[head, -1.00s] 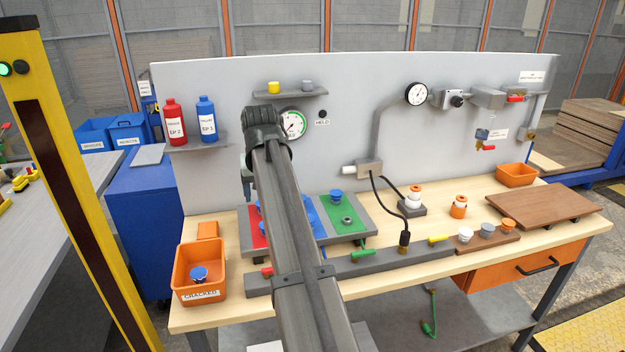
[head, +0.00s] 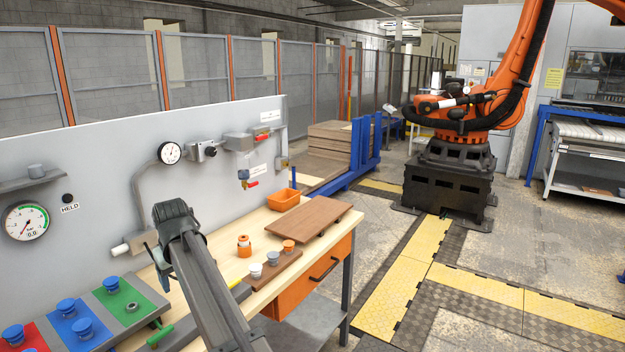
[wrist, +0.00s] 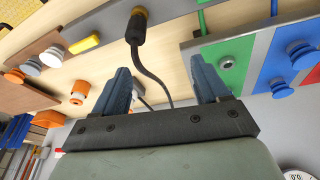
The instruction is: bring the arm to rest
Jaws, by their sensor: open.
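My gripper (wrist: 160,66) shows in the wrist view with its two blue-grey fingers wide apart. Nothing is held between them. A black cable with a dark, brass-ended connector (wrist: 136,27) hangs in view beyond the gap, apart from the fingers as far as I can tell. In the head view my arm rises from the bottom edge and bends over the bench, hiding most of the gripper and part of the bench top. The board with red, blue and green fields (head: 120,303) lies left of my arm; it shows at the right in the wrist view (wrist: 245,64).
Right of my arm are a brown rack with several cups (head: 272,270), an orange-and-white piece (head: 244,246), a brown board (head: 305,224) and an orange bin (head: 283,199). The back panel (head: 100,165) stands behind, with gauges and pipework. An orange robot (head: 470,110) stands beyond; the floor between is open.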

